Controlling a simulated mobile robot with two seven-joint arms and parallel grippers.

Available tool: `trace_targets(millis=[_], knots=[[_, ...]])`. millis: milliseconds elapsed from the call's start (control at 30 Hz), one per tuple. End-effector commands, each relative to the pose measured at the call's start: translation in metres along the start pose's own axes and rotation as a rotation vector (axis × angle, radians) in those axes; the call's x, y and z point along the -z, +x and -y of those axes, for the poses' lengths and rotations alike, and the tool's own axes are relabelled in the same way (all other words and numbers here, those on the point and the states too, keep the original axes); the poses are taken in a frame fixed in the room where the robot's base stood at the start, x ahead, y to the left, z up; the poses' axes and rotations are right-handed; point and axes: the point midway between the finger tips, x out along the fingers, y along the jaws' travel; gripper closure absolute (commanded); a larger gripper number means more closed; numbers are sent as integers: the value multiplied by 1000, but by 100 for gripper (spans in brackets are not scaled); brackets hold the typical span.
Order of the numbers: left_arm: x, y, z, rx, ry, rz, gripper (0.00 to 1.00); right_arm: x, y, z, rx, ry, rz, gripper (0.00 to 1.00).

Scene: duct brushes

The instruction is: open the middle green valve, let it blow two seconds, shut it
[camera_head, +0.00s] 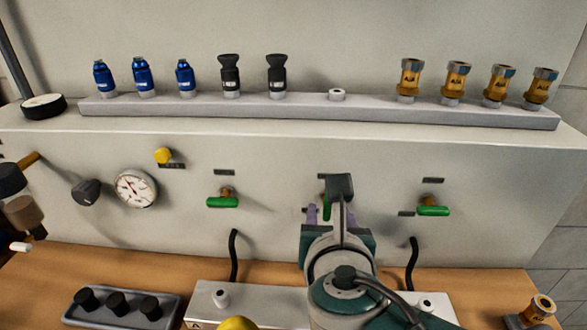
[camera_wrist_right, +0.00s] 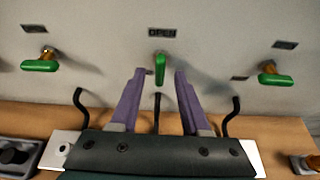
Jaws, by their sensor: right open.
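The middle green valve (camera_wrist_right: 160,68) is on the wall panel under a plate reading OPEN; its handle points up and down. In the head view it is mostly hidden behind my right gripper and wrist. My right gripper (camera_wrist_right: 160,76) is open, its two purple fingers on either side of the handle with visible gaps. The left green valve (camera_head: 222,201) and right green valve (camera_head: 433,207) have handles lying sideways. They also show in the right wrist view, the left one (camera_wrist_right: 40,65) and the right one (camera_wrist_right: 275,79). My left gripper is not in view.
A shelf (camera_head: 330,112) above holds blue, black and gold fittings. A gauge (camera_head: 136,188), a black knob (camera_head: 87,192) and a yellow button (camera_head: 163,155) are left on the panel. Black hoses (camera_head: 234,255) rise below the valves. A grey tray (camera_head: 75,316) stands on the wooden bench.

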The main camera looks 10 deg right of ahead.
Motion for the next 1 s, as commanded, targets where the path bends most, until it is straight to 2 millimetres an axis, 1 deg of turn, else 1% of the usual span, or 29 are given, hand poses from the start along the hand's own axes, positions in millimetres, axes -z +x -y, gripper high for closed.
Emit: trace_targets(millis=[33, 133, 300, 400, 567, 867, 967, 1000], knots=[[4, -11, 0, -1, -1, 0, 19, -4, -13, 0, -2, 2, -3, 54], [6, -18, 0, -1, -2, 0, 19, -4, -33, 0, -2, 2, -3, 54], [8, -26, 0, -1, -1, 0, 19, -2, -62, 0, -1, 2, -3, 54], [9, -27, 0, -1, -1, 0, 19, -1, -73, 0, -2, 1, -1, 54], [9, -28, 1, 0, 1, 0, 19, -1, -81, 0, 0, 0, 0, 54], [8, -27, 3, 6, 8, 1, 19, 0, -82, 1, 5, 19, -5, 54], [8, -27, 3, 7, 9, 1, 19, 4, -87, 15, 55, 183, -47, 54], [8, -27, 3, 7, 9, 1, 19, 7, -91, 25, 97, 312, -77, 54]])
